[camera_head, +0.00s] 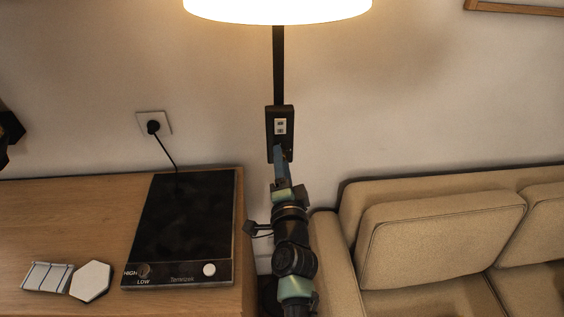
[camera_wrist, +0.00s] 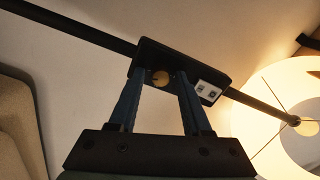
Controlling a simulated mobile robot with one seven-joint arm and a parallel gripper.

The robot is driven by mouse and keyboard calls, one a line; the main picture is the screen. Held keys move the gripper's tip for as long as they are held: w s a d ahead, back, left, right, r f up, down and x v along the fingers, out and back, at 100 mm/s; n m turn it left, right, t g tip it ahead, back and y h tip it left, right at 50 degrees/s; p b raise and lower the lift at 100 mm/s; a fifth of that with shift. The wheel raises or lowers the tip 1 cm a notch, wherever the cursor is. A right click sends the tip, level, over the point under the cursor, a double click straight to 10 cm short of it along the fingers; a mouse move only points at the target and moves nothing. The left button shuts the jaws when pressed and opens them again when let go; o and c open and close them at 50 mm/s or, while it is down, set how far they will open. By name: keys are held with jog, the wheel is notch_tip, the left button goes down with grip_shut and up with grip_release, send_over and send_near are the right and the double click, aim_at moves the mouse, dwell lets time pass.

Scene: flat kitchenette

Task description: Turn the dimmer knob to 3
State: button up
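The dimmer knob (camera_wrist: 160,77) is a small round brass-coloured knob on a black box (camera_wrist: 190,66) on the lamp's black pole. The box (camera_head: 270,118) also shows in the head view, where my gripper (camera_head: 278,152) hides the knob. In the wrist view, my gripper (camera_wrist: 160,74) is open, with one blue finger on each side of the knob and a visible gap on both sides. The fingertips are at or close to the box face; I cannot tell whether they touch it. Any number marks around the knob are too small to read.
The lit lampshade (camera_head: 278,8) is above the box. A wooden counter (camera_head: 60,215) with a black hob (camera_head: 185,220) stands left, and a beige sofa (camera_head: 440,240) right. The wall (camera_head: 390,100) is behind.

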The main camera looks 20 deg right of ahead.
jog(key=shift+o, duration=0.4)
jog(key=p+v, duration=0.1)
jog(key=v, duration=1.2)
jog(key=shift+f, duration=0.1)
jog(key=w+a+r+n+t+y, duration=0.1)
jog(key=a+r+n+t+y, duration=0.2)
jog(key=r, duration=0.7)
jog(key=w+a+r+n+t, duration=0.15)
jog(key=a+r+n, duration=0.25)
jog(key=r, duration=0.6)
jog(key=w+a+r+n+t+y, duration=0.1)
jog(key=a+r+n+y, duration=0.2)
jog(key=r, duration=0.7)
jog(key=s+a+r+n+t, duration=0.1)
jog(key=s+r+n, duration=0.1)
jog(key=s+r, duration=0.2)
jog(key=s+a+r+n+t, duration=0.2)
jog(key=s+r+n, duration=0.1)
jog(key=r, duration=0.6)
jog(key=s+a+r+n+t+h, duration=0.1)
jog(key=s+a+r+n, duration=0.1)
jog(key=s+r, duration=0.2)
notch_tip(320, 180, up, 4)
jog(key=shift+s+f, duration=0.15)
jog(key=shift+s, duration=0.25)
